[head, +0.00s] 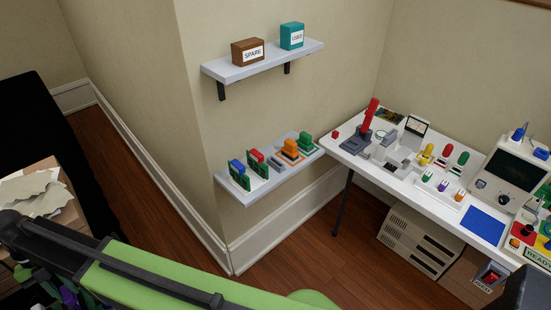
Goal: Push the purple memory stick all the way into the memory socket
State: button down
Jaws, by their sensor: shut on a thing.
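A small purple piece with green beside it, seemingly the purple memory stick (70,297), shows at the bottom left, partly hidden behind my dark and green arm. My gripper (60,292) is at that same spot, shut on the stick; its fingertips are mostly covered by the arm and the picture's edge. I cannot make out the memory socket there, nor how deep the stick sits.
A box (40,168) with crumpled paper is at the left, by a black surface (28,105). A low wall shelf (250,197) holds green boards with coloured blocks. A white table (395,178) with several gadgets stands at the right. Wooden floor (165,205) lies between.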

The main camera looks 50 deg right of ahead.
jog(key=shift+f+b, duration=0.5)
jog(key=shift+f, duration=0.05)
jog(key=c, duration=1.1)
grip_release()
jog(key=shift+c, duration=0.2)
jog(key=shift+r, duration=0.15)
jog(key=p+v, duration=1.6)
jog(key=v, duration=0.1)
jog(key=shift+p, duration=0.4)
